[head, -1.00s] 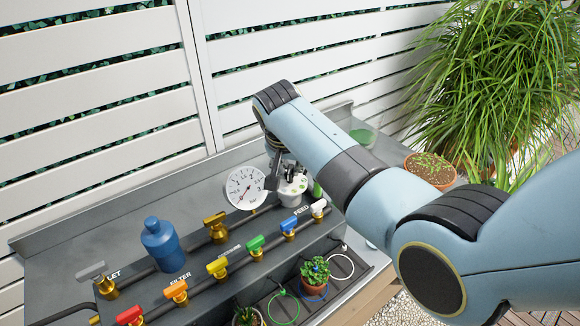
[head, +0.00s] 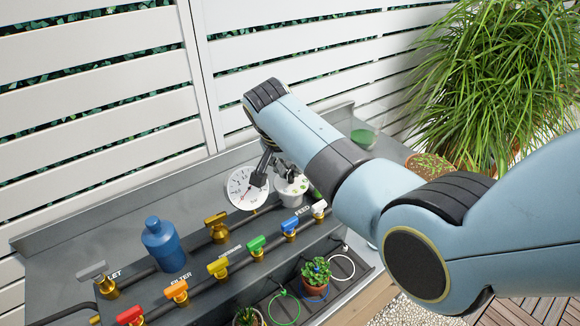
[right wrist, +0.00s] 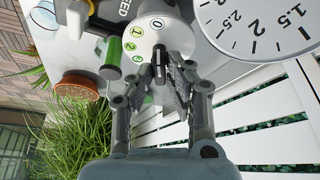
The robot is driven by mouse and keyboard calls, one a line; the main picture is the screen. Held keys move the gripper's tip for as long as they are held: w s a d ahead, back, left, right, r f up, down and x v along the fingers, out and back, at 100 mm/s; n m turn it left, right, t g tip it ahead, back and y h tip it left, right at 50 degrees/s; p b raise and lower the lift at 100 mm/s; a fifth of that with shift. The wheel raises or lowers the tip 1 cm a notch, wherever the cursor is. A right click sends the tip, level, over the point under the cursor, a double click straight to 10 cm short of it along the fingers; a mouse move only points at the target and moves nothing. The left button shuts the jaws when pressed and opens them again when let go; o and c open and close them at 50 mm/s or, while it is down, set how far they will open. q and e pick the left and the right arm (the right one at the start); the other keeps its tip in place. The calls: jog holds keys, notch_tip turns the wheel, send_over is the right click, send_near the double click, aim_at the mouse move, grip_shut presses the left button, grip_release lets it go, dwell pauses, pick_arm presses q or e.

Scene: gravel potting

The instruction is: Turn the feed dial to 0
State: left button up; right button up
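The feed dial (head: 291,190) is a white round drum at the far end of the bench, beside the gauge. A dark upright bar (right wrist: 160,62) stands at the dial face. My right gripper (right wrist: 160,75) reaches over the dial, its fingers apart on either side of the bar; contact cannot be made out. In the head view my right gripper (head: 273,170) partly covers the dial and gauge. My left gripper is out of view.
The white pressure gauge (head: 241,191) stands close left of the dial. Coloured valves, such as the blue one (head: 290,226) and green one (head: 256,246), line the pipe. A blue bottle (head: 162,245) stands further left. A potted plant (head: 316,270) sits below.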

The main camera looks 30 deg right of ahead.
jog(key=o, duration=0.4)
jog(key=shift+c, duration=0.2)
jog(key=v, duration=0.7)
jog(key=shift+r, duration=0.2)
jog(key=shift+a, duration=0.1)
